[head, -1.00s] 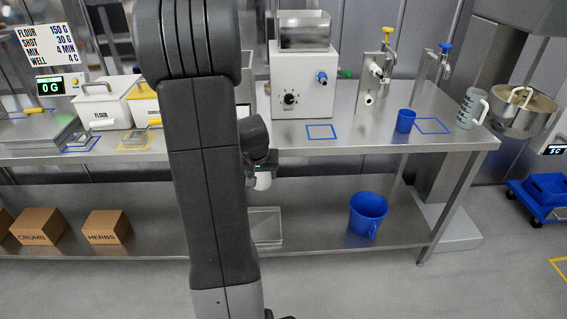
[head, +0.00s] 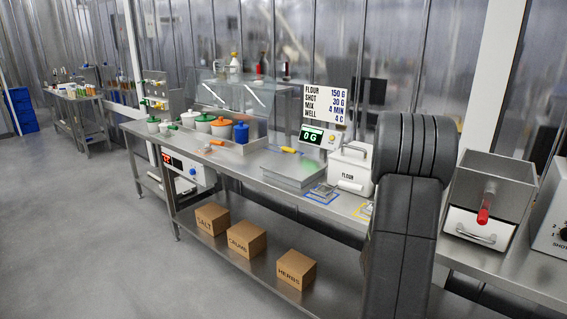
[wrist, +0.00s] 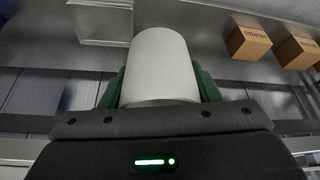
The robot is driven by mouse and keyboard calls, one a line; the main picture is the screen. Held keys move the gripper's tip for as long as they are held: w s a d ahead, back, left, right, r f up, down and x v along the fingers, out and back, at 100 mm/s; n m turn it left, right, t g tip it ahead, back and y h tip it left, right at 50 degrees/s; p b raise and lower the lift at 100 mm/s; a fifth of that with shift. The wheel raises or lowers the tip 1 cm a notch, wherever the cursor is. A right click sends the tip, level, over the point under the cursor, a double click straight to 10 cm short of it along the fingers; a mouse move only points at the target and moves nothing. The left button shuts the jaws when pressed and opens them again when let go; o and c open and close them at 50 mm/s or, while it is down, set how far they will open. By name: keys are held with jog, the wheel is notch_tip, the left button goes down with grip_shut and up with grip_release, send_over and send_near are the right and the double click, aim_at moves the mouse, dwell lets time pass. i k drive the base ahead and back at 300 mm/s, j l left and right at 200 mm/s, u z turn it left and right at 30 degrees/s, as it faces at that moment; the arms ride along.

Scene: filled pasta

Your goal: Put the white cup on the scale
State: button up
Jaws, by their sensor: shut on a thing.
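In the wrist view the white cup (wrist: 158,68) is held between the green fingers of my gripper (wrist: 160,88), which is shut on it. The head view now does not show the cup or the gripper; my dark arm stands in front of the bench at the right. The scale (head: 292,168) is a flat steel platform on the bench, with a green display (head: 313,136) reading 0 G behind it. The platform looks empty.
A white flour bin (head: 350,170) stands right of the scale, and a yellow-handled tool (head: 287,149) lies behind the platform. A blue-outlined square (head: 322,194) is in front of the bin. Boxes, including one marked HERBS (head: 296,268), sit on the lower shelf.

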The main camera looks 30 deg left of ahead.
aim_at(295, 165)
jog(key=i+j, duration=0.1)
jog(key=j, duration=0.4)
jog(key=i+j, duration=0.1)
jog(key=j, duration=0.4)
jog(key=i+j, duration=0.15)
jog(key=j, duration=0.4)
jog(key=i+j, duration=0.1)
jog(key=j, duration=0.4)
